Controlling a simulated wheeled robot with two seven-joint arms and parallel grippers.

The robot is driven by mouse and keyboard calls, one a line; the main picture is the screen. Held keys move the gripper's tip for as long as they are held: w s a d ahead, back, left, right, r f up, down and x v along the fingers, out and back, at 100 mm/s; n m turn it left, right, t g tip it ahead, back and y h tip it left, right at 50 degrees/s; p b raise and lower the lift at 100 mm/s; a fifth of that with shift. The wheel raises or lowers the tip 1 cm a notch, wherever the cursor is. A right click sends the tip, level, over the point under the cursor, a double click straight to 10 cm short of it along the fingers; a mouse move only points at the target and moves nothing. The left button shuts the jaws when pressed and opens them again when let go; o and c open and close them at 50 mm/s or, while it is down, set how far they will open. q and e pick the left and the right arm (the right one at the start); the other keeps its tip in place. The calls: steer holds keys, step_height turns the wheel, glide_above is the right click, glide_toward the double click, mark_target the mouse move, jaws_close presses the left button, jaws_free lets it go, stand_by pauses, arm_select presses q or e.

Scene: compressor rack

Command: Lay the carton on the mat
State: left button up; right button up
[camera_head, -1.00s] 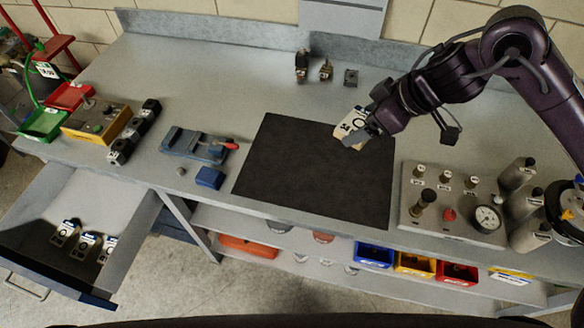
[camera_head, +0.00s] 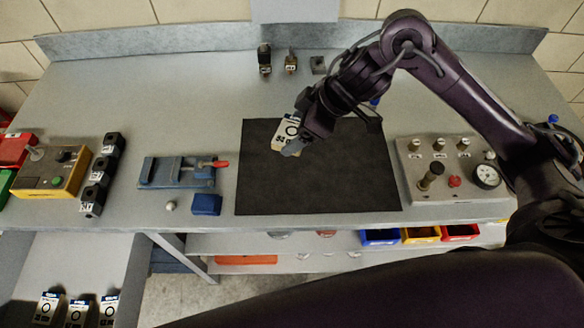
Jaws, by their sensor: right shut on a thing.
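The carton (camera_head: 288,133) is a small white box with a black ring mark and dark print. My right gripper (camera_head: 296,140) is shut on it and holds it over the upper left part of the mat. The black mat (camera_head: 320,185) lies flat on the grey bench. I cannot tell how far the carton is above the mat. The fingers and wrist hide part of the carton. Several similar cartons (camera_head: 76,312) stand in the open drawer at the lower left. My left gripper is not in view.
A blue vise (camera_head: 175,172) and a blue block (camera_head: 206,204) sit left of the mat. A gauge panel (camera_head: 450,185) stands to its right. Small fittings (camera_head: 290,62) stand behind it. A yellow control box (camera_head: 52,172) is far left.

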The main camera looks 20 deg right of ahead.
steer(key=b, duration=0.1)
glide_above(288, 173)
steer(key=s+d, duration=0.1)
steer(key=d, duration=0.1)
step_height(288, 173, down, 6)
step_height(288, 173, down, 3)
steer(key=shift+s+a+f+b, duration=0.1)
steer(key=shift+a+b, duration=0.05)
steer(key=shift+b, duration=0.45)
steer(key=shift+f, duration=0.5)
step_height(288, 173, down, 4)
steer(key=shift+r, duration=0.2)
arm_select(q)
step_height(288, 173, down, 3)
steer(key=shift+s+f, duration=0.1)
arm_select(e)
steer(key=shift+f, duration=0.35)
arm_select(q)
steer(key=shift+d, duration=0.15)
arm_select(e)
steer(key=shift+f+b, duration=0.2)
steer(key=shift+b, duration=0.1)
steer(key=o, duration=0.9)
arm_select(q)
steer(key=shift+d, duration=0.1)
arm_select(e)
steer(key=shift+o, duration=0.3)
